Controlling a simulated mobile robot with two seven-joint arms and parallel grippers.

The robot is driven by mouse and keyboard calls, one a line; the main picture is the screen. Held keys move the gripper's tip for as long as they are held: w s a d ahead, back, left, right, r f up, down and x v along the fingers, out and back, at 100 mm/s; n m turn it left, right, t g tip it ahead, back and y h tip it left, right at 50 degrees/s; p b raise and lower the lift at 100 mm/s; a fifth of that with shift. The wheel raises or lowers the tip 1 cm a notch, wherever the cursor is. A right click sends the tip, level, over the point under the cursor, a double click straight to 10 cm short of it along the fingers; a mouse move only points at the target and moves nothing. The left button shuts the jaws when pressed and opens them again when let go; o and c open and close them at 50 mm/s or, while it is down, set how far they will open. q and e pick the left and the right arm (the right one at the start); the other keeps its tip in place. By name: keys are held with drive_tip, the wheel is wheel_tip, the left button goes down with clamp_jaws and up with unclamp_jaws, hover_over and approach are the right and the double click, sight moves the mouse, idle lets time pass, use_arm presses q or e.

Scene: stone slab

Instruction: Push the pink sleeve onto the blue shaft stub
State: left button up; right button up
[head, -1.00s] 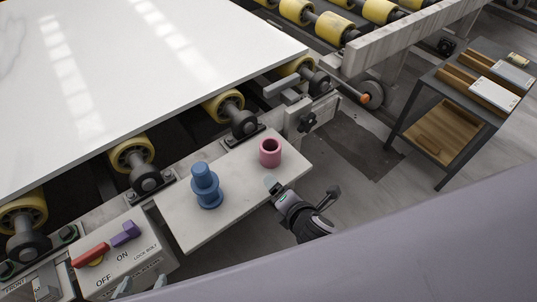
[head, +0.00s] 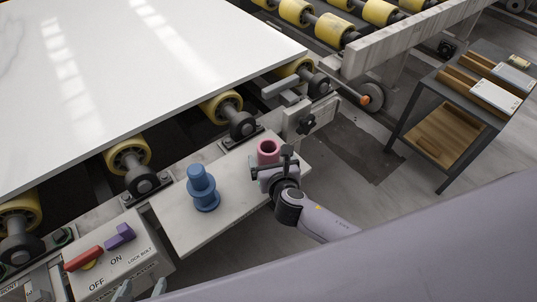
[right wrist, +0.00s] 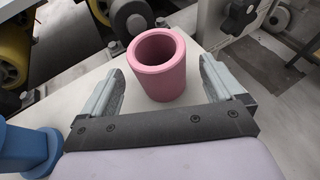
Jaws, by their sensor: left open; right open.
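The pink sleeve (head: 268,147), a hollow open-topped cylinder, stands upright on the pale board (head: 225,222). It also shows upright in the right wrist view (right wrist: 160,83). The blue shaft stub (head: 202,184), stepped with a wide flange at its foot, stands upright on the same board, left of the sleeve. Part of it shows at the left edge of the right wrist view (right wrist: 25,146). My right gripper (head: 272,163) is open at the sleeve, one finger on each side, with gaps visible. My left gripper (head: 141,288) is open and empty at the bottom edge, only its fingertips showing.
A control box (head: 110,265) with red and purple switches lies left of the board. A white stone slab (head: 120,90) rests on yellow rollers behind it. A clamp knob (head: 306,125) stands just beyond the sleeve. A side cart (head: 440,120) is at the right.

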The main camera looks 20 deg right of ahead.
drive_tip(key=shift+x, duration=1.5)
drive_tip(key=c, duration=1.1)
